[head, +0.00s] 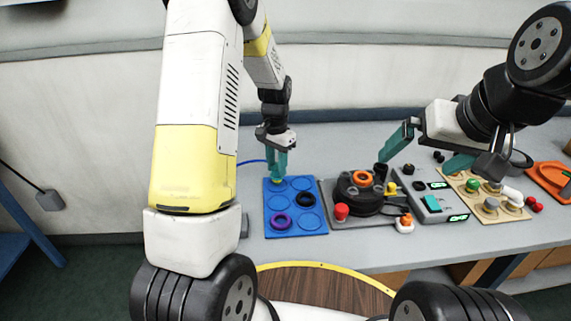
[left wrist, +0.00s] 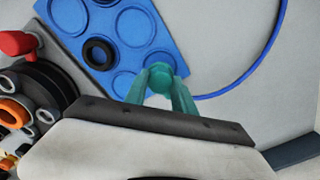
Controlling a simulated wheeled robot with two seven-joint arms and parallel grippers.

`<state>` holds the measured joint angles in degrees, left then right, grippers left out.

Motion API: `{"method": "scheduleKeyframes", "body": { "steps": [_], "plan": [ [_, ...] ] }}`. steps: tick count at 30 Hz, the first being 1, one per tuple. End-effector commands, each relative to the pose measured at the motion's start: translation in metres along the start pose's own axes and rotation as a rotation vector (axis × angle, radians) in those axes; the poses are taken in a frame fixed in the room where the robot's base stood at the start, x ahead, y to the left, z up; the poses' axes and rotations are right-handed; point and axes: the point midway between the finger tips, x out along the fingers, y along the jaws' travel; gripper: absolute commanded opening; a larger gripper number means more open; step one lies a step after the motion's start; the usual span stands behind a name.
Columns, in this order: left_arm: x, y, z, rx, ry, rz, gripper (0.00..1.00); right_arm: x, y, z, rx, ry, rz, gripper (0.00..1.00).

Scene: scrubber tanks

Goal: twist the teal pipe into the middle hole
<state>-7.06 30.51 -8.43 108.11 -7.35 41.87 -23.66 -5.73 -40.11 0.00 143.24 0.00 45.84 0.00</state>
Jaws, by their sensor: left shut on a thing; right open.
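My left gripper (head: 277,174) is over the back-left recess of the blue tray (head: 268,228). In the left wrist view, its teal fingers (left wrist: 163,92) are shut on a round teal piece, the teal pipe (left wrist: 160,74), seen end-on at the tray's edge. I cannot tell whether the pipe touches the tray. The black round fixture (head: 347,190) stands right of the tray, with an orange ring (head: 362,178) and a dark cylinder on it. I cannot make out its middle hole. My right gripper (head: 415,163) is open and empty above the bench, right of the fixture.
A red knob (head: 341,211) is at the fixture's front left. A grey box (head: 432,205) with green displays and a beige board (head: 487,205) with knobs stand further right. An orange tray (head: 549,179) is at far right.

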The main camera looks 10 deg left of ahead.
Motion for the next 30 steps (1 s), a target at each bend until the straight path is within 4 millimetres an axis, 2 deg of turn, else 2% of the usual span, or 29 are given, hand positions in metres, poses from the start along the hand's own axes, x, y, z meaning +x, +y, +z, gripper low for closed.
{"method": "scheduleKeyframes", "body": {
  "steps": [18, 30],
  "plan": [
    [-0.037, 0.0, -0.001, 0.0, 0.002, -0.001, 0.0, 0.0, 0.0, 0.0, 0.0, 0.0, 0.0, 1.0],
    [-0.041, 0.0, 0.0, 0.0, 0.0, 0.0, 0.0, 0.0, 0.0, 0.0, 0.0, 0.0, 0.0, 1.0]
  ]
}}
